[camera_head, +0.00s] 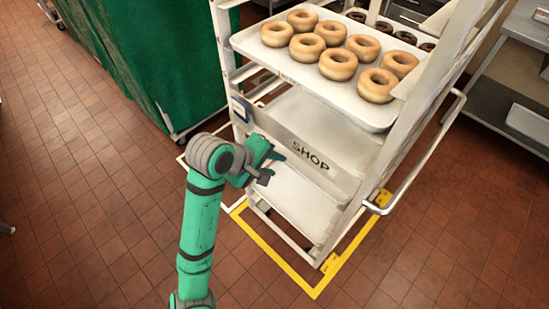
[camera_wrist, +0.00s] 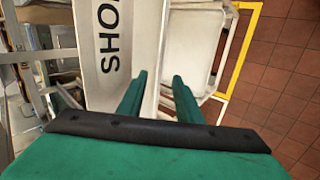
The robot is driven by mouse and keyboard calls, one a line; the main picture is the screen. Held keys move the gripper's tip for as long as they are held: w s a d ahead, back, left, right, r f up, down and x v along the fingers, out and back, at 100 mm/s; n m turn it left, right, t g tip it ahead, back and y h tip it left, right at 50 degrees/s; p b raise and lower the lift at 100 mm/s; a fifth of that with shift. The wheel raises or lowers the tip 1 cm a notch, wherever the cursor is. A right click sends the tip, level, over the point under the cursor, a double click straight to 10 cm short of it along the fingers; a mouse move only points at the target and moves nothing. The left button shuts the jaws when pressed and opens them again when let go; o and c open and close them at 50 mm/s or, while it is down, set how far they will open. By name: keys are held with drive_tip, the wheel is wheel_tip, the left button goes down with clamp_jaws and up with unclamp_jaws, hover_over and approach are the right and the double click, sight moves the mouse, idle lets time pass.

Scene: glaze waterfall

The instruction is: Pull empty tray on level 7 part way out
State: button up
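A white rack holds trays at several heights. One empty tray (camera_head: 315,118) shows under the doughnut tray, above and behind a panel marked SHOP (camera_head: 310,158). Another empty tray (camera_head: 302,208) sits lower, below the panel; a pale empty tray also shows in the wrist view (camera_wrist: 192,42). I cannot tell which tray is level 7. My gripper (camera_head: 273,166) is at the rack's front left, close to the SHOP panel. In the wrist view its two green fingers (camera_wrist: 159,80) are apart, with the panel's lower edge seen between them. I cannot tell whether they touch anything.
A tray (camera_head: 375,116) of glazed doughnuts juts out above the empty tray. A metal rail (camera_head: 430,150) runs along the rack's right side. Yellow floor tape (camera_head: 285,265) borders the rack. A green-covered rack (camera_head: 160,60) stands left; tiled floor (camera_head: 80,190) is free in front.

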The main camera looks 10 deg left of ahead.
sight(293, 169)
drive_tip(key=x, duration=1)
drive_tip(key=shift+s+d+f, duration=0.1)
drive_tip(key=shift+d+f, duration=0.15)
drive_tip(key=shift+d, duration=0.1)
